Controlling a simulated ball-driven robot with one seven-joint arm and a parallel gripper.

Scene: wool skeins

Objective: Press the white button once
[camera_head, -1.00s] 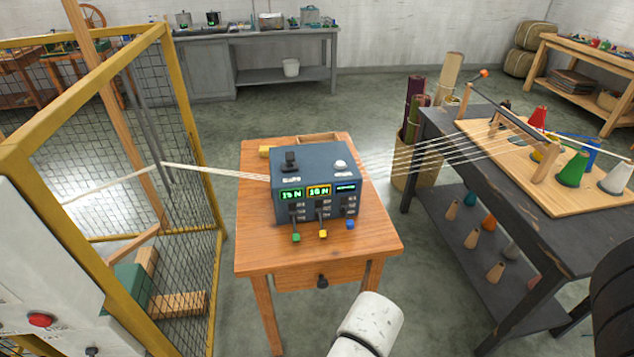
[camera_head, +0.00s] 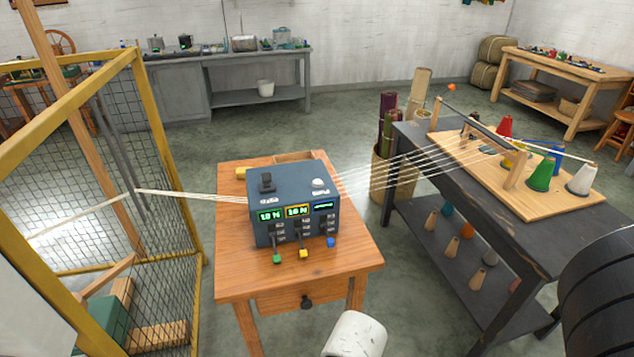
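The white button (camera_head: 319,183) is a small round knob on the top right of a dark blue control box (camera_head: 293,205). The box stands on a small wooden table (camera_head: 240,275). A black switch (camera_head: 266,181) sits on the box's top left. The front has green-lit displays and three levers with green, yellow and blue tips. Nothing touches the white button. My gripper is not in view; only a white part of my arm shows at the bottom, in front of the table and well short of the box.
Pale yarn strands (camera_head: 385,171) run from the box to a dark bench (camera_head: 408,135) with coloured cones at right. A yellow-framed mesh cage (camera_head: 165,130) stands close at left. Grey floor is open behind the table. A dark part of mine fills the lower right.

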